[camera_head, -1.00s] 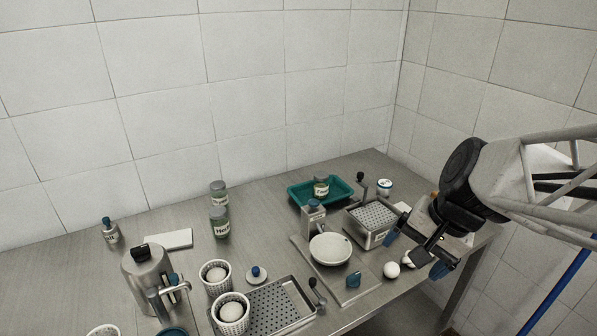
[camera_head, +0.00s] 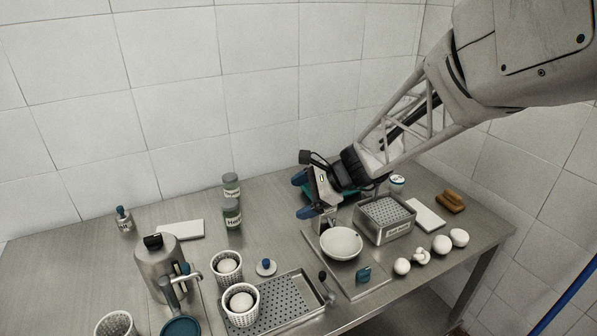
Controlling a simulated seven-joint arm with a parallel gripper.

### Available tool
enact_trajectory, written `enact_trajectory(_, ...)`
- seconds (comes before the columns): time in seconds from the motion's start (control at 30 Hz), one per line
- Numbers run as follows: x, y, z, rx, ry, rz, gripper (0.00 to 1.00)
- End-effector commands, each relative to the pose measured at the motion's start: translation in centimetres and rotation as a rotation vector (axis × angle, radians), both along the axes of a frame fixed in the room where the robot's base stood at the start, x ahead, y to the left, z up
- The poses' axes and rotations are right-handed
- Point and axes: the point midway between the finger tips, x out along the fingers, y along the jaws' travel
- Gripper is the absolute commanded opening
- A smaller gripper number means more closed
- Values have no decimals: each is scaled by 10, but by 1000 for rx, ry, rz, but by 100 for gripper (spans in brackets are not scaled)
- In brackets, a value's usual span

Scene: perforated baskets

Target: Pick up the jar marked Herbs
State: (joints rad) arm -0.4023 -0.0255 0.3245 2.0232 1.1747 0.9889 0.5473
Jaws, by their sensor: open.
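The jar marked Herbs (camera_head: 232,215) stands upright on the steel table, left of centre, with a dark green lid and a pale label that is only partly legible. A similar jar (camera_head: 231,186) stands close behind it. My gripper (camera_head: 302,195) is to the right of both jars, its blue-tipped fingers apart and pointing left. It is empty and clear of the Herbs jar, with a gap of bare table and wall between them in the picture.
A teal tray (camera_head: 346,194) is mostly hidden behind my gripper. A scale with a white bowl (camera_head: 341,244) and a perforated steel basket (camera_head: 384,218) stand to the right. White perforated cups (camera_head: 228,268), a steel pot (camera_head: 157,262) and a drip tray (camera_head: 290,304) are in front.

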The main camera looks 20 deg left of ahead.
Motion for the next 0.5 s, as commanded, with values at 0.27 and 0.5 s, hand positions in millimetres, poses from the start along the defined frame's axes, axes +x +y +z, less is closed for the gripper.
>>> enact_trajectory(0.27, 29, 84, -42, 98, 209, -123, 90)
enact_trajectory(0.5, 45, 144, -77, 163, 367, -219, 90)
